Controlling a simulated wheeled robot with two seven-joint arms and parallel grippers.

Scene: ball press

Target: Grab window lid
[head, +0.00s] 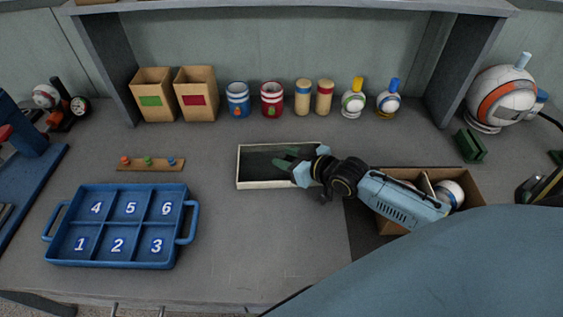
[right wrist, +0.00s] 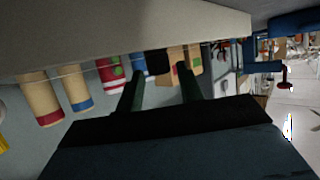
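A shallow rectangular piece with a pale rim and a dark inside, likely the window lid (head: 240,170), lies on the table at the middle in the head view. My right gripper (head: 281,158) is over its right half, with its dark green fingers pointing left. The right wrist view shows the two fingers (right wrist: 160,82) apart with nothing between them. My gripper and wrist hide part of the piece's right side. I cannot tell whether the fingers touch it. My left gripper is not in view.
A blue numbered tray (head: 190,245) stands at the front left, and a peg strip (head: 135,167) lies behind it. An open brown box (head: 465,180) with balls is right, partly behind my arm. Cardboard boxes (head: 152,88), cans (head: 238,105) and bottles (head: 353,103) line the back under a shelf.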

